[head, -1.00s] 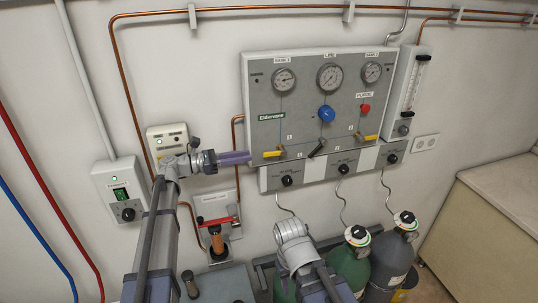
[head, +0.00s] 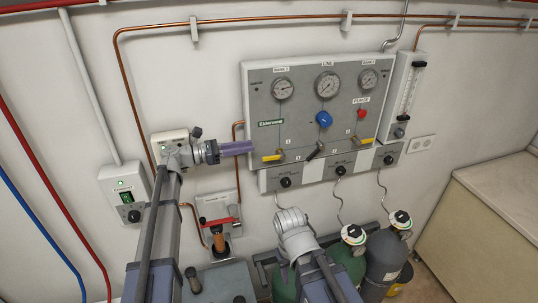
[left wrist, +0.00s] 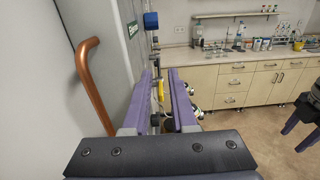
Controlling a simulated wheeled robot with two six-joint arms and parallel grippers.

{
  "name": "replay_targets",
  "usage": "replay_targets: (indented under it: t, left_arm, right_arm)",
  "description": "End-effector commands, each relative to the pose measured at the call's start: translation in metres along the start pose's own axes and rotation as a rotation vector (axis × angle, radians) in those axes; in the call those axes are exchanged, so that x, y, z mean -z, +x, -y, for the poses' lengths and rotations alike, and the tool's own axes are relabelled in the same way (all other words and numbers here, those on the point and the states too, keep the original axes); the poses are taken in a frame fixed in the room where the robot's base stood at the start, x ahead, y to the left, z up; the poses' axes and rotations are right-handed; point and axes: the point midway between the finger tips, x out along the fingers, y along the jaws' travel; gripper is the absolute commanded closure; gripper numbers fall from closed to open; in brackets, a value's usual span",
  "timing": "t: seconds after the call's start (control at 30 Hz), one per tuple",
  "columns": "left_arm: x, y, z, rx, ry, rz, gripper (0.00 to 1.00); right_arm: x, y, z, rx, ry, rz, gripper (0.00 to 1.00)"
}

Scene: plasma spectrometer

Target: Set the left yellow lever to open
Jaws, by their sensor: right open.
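The left yellow lever (head: 270,158) is on the lower left of the grey gas panel (head: 300,119), lying roughly sideways with its yellow end to the left. My left gripper (head: 250,147) is left of the lever and slightly above it, apart from it in the head view. In the left wrist view my left gripper (left wrist: 161,98) is open and empty, and a yellow lever (left wrist: 160,90) shows in the gap beyond its fingers. My right gripper (left wrist: 303,133) shows partly at the right edge of the left wrist view; the head view hides its fingers behind the arm.
A black lever (head: 314,151) and another yellow lever (head: 363,140) are further right on the panel. A blue knob (head: 324,119) sits above them. A copper pipe (left wrist: 92,85) runs close to my left gripper. Gas cylinders (head: 383,258) stand below the panel.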

Motion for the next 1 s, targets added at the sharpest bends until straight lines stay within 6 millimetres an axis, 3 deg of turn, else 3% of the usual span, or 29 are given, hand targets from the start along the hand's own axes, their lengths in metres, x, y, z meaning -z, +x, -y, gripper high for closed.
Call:
replay_targets:
  t: [0.23,0.7,1.0]
  left_arm:
    - [0.001,-0.001,0.0,0.0,0.0,0.0,0.75]
    - [-0.001,-0.068,0.001,-0.002,0.001,-0.001,0.75]
    - [-0.001,-0.078,0.002,0.0,0.001,-0.001,0.75]
  right_arm:
    - [0.0,0.001,0.0,0.002,0.007,0.001,0.5]
    - [0.0,-0.001,0.0,0.002,0.006,0.001,0.5]
    - [0.0,-0.002,0.0,0.002,0.006,0.001,0.5]
